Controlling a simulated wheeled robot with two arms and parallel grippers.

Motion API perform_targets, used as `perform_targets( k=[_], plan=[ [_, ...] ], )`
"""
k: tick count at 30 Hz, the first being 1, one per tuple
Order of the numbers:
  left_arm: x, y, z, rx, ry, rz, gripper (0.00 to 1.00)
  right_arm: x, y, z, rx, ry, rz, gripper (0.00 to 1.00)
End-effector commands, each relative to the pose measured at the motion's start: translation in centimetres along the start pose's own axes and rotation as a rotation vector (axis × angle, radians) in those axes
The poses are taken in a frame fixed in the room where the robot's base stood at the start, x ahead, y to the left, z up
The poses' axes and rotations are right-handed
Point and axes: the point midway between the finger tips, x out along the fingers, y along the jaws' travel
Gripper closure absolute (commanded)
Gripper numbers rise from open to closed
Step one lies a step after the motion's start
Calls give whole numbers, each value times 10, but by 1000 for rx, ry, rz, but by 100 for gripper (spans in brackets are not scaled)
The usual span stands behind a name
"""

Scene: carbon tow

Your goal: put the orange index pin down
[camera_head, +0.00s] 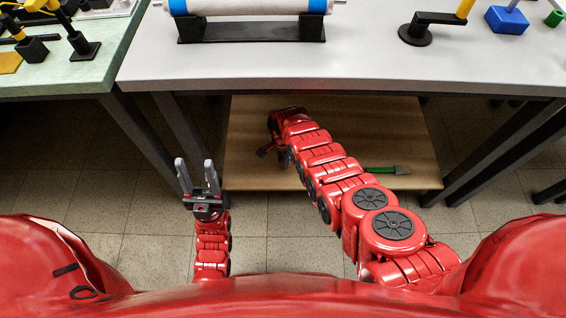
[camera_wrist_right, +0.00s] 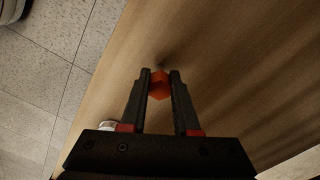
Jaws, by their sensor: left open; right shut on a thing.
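The orange index pin (camera_wrist_right: 159,87) shows between the fingertips of my right gripper (camera_wrist_right: 160,84) in the right wrist view. That gripper is shut on it, over the wooden lower shelf (camera_head: 245,165). I cannot tell whether the pin touches the board. In the head view my right arm reaches under the grey table, and its own links hide the pin. My left gripper (camera_head: 197,175) is open and empty, its fingers upward, in front of the table and left of the shelf.
The grey tabletop (camera_head: 380,62) overhangs the shelf. A green-handled tool (camera_head: 385,170) lies on the shelf, right of my arm. Dark table legs (camera_head: 175,130) stand near my left gripper. A white roll on a black stand (camera_head: 250,30) sits on top.

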Motion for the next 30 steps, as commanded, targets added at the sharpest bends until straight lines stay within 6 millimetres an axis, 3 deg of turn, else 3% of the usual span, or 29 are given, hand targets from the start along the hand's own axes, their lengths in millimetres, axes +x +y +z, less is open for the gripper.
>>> perform_targets(
  k=[9,10,15,23,30],
  plan=[
    [-3,0,0,0,1,0,50,3,0,0,0,0,0,100],
    [-3,0,0,0,0,0,50,3,0,0,0,0,0,69],
    [-2,0,0,0,1,0,50,2,0,0,0,0,0,41],
    [-1,0,0,0,0,0,50,1,0,0,0,0,0,41],
    [19,-1,-3,0,1,0,50,-21,1,0,0,0,0,41]
  ],
)
